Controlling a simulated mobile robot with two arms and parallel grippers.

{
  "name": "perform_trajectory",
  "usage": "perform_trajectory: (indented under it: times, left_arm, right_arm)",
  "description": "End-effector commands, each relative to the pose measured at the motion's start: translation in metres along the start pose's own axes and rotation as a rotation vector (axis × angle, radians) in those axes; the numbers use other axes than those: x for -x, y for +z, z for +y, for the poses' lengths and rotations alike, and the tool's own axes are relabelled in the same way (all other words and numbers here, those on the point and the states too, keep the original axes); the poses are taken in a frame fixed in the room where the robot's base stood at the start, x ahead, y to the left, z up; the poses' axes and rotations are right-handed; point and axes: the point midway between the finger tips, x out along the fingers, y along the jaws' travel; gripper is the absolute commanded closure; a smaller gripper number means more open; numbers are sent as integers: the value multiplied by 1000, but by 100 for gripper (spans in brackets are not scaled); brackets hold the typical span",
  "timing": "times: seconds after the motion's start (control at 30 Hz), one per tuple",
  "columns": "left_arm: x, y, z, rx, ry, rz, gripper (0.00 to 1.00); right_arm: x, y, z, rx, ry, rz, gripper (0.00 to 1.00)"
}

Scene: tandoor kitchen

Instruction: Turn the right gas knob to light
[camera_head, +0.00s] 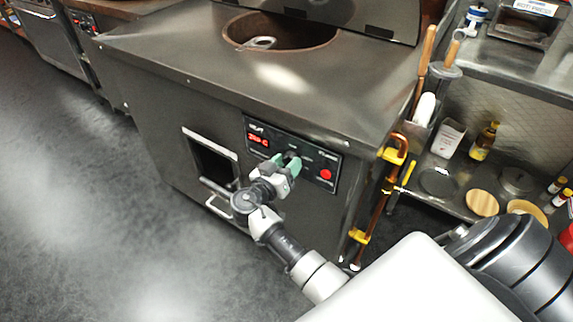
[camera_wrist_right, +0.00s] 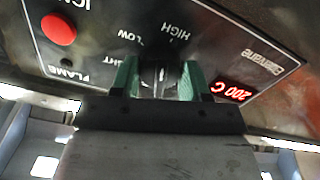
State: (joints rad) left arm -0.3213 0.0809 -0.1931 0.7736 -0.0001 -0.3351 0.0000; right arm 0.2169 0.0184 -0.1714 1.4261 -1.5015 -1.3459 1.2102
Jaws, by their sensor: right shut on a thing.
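The tandoor's black control panel (camera_head: 312,152) is on the front of the dark metal oven. My right gripper (camera_head: 290,163) is at the middle of this panel, with its green fingers pointing at it. In the right wrist view the green fingers of the right gripper (camera_wrist_right: 158,80) stand on both sides of the gas knob (camera_wrist_right: 158,74) and are shut on it. The labels HIGH, LOW and part of LIGHT show around the knob. Its pointer is mostly hidden, so I cannot tell its setting. My left gripper is not in view.
A red button (camera_wrist_right: 58,29) and a red 200 C display (camera_wrist_right: 234,91) flank the knob. The oven door opening (camera_head: 212,165) with a handle is left of my right gripper. A pipe with yellow fittings (camera_head: 391,155) runs down the oven's right side. The floor at left is clear.

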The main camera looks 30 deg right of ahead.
Motion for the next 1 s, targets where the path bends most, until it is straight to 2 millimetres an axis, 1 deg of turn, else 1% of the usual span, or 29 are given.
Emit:
perform_trajectory:
  times: [0.37,0.43,0.53,0.73,1.0]
  left_arm:
    - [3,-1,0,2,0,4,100]
    - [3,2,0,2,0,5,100]
    - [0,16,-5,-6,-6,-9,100]
    - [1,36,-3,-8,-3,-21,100]
    - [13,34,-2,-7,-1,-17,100]
  right_arm:
    - [0,0,0,359,-1,-1,78]
    - [0,0,0,426,-1,-1,78]
    - [1,0,0,521,-1,-2,78]
    - [1,-1,0,711,-2,-2,78]
    - [1,-1,0,969,-2,-2,78]
